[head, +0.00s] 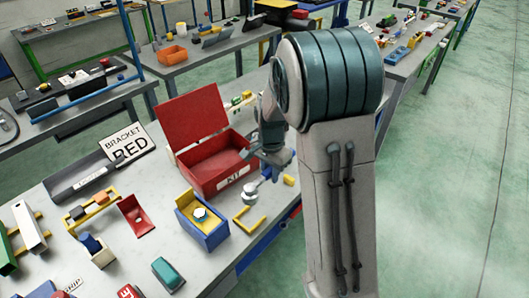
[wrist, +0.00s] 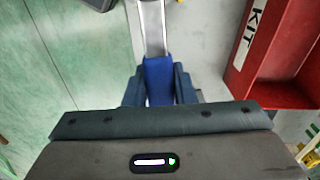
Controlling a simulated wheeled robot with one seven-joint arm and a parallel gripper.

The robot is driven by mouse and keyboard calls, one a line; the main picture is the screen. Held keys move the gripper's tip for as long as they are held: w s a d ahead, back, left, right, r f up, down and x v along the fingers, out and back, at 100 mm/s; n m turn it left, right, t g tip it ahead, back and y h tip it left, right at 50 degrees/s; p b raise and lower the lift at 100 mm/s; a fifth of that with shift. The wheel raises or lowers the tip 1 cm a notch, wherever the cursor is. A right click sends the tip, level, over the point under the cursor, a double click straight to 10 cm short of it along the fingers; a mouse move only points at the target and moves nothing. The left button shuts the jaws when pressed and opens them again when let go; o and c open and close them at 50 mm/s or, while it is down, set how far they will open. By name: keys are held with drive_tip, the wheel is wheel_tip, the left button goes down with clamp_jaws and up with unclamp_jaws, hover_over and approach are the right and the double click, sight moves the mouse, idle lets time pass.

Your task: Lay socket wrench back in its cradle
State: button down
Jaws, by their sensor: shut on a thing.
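My gripper (head: 268,155) is over the bench at the front right corner of the red kit box. In the wrist view my gripper (wrist: 159,88) is shut on the blue handle of the socket wrench (wrist: 157,75). Its silver shaft points away from my gripper, and its far end is cut off by the frame. A yellow stand with raised ends (head: 91,208) and a long grey tray (head: 84,180) are at the left of the bench; I cannot tell which is the cradle.
The open red kit box (head: 213,165) stands close beside my gripper. A blue and yellow box (head: 203,222), a yellow angled piece (head: 248,220) and a red bracket (head: 137,215) lie on the bench (head: 180,250). A sign (head: 127,146) stands behind.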

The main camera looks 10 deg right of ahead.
drive_tip(key=shift+w+r, duration=0.2)
drive_tip(key=shift+s, duration=0.1)
wheel_tip(320, 180, down, 10)
drive_tip(key=b, duration=0.8)
drive_tip(key=shift+f, duration=0.2)
idle(1.0)
drive_tip(key=c, duration=0.6)
unclamp_jaws()
drive_tip(key=shift+c, duration=0.2)
